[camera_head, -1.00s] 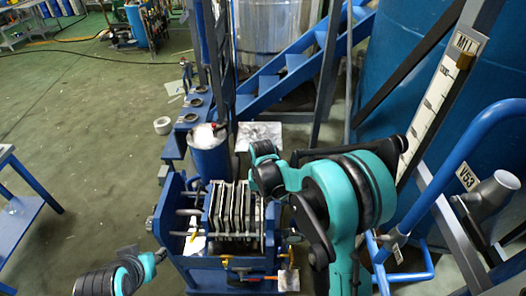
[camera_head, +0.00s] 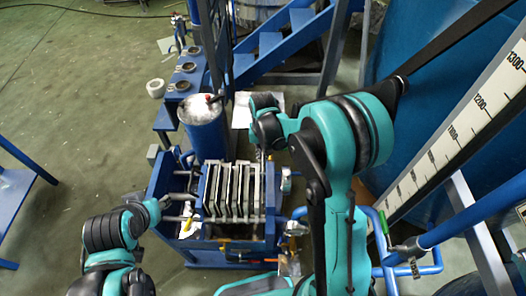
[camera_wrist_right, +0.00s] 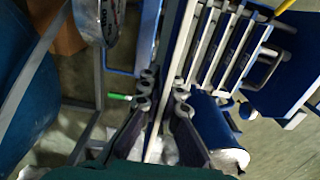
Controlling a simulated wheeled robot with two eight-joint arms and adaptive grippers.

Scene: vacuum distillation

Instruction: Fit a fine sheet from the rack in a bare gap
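A blue press frame (camera_head: 160,188) with horizontal bars stands at the middle bottom of the head view. Several upright pale-edged plates (camera_head: 229,192) stand side by side in it; they show at the upper right of the wrist view (camera_wrist_right: 222,50). My right gripper (camera_wrist_right: 163,97) is at the right side of the plates. A pale strip (camera_wrist_right: 157,140) runs between its fingers; whether they touch it is unclear. My left gripper (camera_head: 162,204) is at the frame's left side, its fingers too small to read. I cannot single out a separate sheet rack or a bare gap.
A blue drum (camera_head: 204,132) stands just behind the press. A blue stand (camera_head: 187,80) with round cups is behind it, and blue stairs (camera_head: 290,35) rise at the back. A large blue tank (camera_head: 440,60) and pipes close off the right.

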